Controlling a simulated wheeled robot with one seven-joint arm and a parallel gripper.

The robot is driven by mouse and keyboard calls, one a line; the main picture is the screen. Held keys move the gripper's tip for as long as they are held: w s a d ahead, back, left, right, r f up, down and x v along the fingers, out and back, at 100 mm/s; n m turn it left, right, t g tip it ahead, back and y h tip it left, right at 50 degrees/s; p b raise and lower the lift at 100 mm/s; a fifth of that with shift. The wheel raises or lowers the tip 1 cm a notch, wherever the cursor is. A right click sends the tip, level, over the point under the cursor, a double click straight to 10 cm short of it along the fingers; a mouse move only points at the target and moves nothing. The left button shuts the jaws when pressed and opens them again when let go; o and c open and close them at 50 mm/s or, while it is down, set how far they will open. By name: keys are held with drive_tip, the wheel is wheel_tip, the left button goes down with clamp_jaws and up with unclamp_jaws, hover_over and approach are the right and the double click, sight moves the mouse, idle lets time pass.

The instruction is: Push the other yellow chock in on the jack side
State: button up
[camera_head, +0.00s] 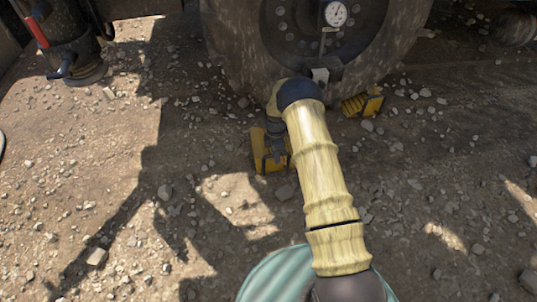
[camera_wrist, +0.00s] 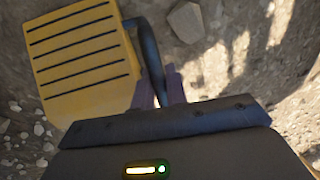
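One yellow chock (camera_head: 265,160) lies on the ground in front of the wheel (camera_head: 235,55), on the jack side, with a gap between them. In the wrist view this chock (camera_wrist: 80,70) shows a ribbed yellow face and a black loop handle (camera_wrist: 148,45). My gripper (camera_head: 275,150) points down at the chock. In the wrist view its two fingers (camera_wrist: 160,92) stand close on either side of the handle and look shut on it. The fingertips are partly hidden by the wrist housing. The other yellow chock (camera_head: 364,103) sits at the wheel's right side.
A dark jack (camera_head: 75,50) with a red-handled part stands at the upper left. A round gauge (camera_head: 335,14) shows on the wheel hub. Ground left of the chock is mostly open.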

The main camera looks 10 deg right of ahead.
drive_tip(key=shift+w, duration=0.1)
clamp_jaws()
drive_tip(key=shift+a+r, duration=0.1)
drive_tip(key=shift+a, duration=0.1)
drive_tip(key=shift+a+p, duration=0.3)
drive_tip(key=shift+a, duration=0.15)
